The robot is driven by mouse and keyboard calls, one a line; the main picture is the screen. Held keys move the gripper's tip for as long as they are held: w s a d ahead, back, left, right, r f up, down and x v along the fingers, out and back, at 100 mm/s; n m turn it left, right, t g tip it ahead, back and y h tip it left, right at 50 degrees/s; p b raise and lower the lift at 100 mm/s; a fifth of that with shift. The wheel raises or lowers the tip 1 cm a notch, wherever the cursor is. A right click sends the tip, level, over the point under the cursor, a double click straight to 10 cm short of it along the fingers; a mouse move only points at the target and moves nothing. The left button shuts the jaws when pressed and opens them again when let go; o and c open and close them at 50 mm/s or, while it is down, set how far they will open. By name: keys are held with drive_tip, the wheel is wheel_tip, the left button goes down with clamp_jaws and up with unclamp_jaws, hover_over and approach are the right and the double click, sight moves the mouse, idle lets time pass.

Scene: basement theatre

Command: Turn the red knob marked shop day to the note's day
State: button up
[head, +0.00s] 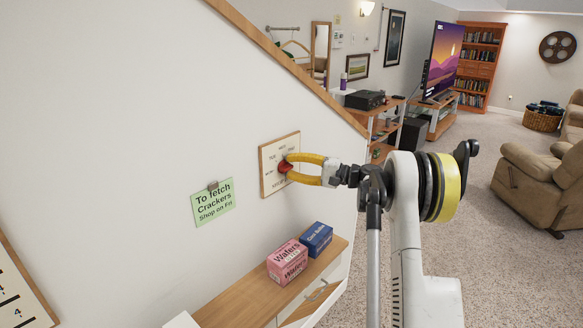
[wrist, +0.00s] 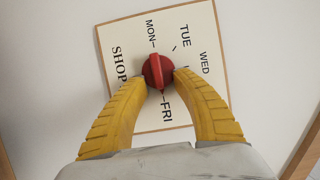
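The red knob (wrist: 157,70) sits on a cream dial board (head: 271,184) with a wooden edge, fixed to the white wall. In the wrist view, MON, TUE, WED and FRI stand around the knob. Its raised ridge has its lower end in line with the FRI mark; which end is the pointer I cannot tell. The right finger covers part of the dial between WED and FRI. My gripper's yellow fingertips (wrist: 160,76) are at both sides of the knob and appear closed on it. The green note (head: 213,203) reads "To fetch Crackers Shop on Fri".
A pink Wafers box (head: 287,262) and a blue box (head: 316,239) stand on the wooden ledge (head: 235,305) below the dial. A sloping wooden rail (head: 290,66) tops the wall. Another marked board (head: 20,290) is at lower left. Carpet is open beyond my arm.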

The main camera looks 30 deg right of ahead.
drive_tip(key=shift+s+d, duration=0.1)
drive_tip(key=v, duration=1.1)
drive_tip(key=shift+s+d, duration=0.25)
drive_tip(key=shift+d, duration=0.05)
